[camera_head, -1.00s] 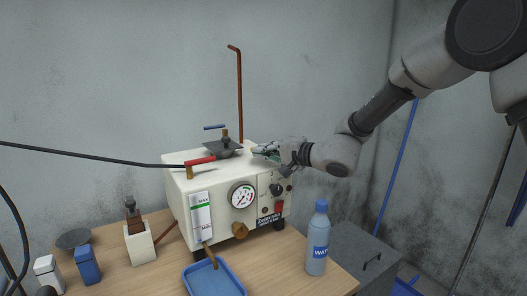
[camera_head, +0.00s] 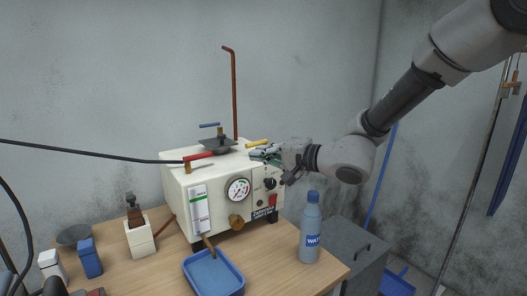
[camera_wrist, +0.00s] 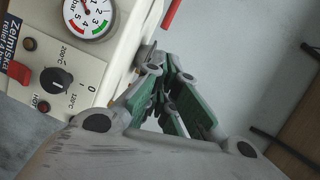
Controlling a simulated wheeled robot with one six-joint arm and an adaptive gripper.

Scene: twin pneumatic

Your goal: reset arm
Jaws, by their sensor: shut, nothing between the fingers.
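My gripper (camera_head: 262,155) is shut and empty at the right end of the white machine's top in the head view. In the wrist view its green-padded fingers (camera_wrist: 165,95) lie close beside the machine's edge; whether they touch it I cannot tell. The white machine (camera_head: 215,190) has a round gauge (camera_head: 238,189), a black knob (camera_head: 270,184) and a red switch (camera_head: 272,200) on its front. The gauge (camera_wrist: 88,14) and the knob (camera_wrist: 56,81) also show in the wrist view. My arm comes in from the upper right.
On the machine's top are a red-handled lever (camera_head: 198,156), a yellow handle (camera_head: 257,143) and a dark funnel (camera_head: 218,144). A water bottle (camera_head: 310,232) stands at the table's right, a blue tray (camera_head: 238,283) in front. A grey cabinet (camera_head: 352,248) is at right.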

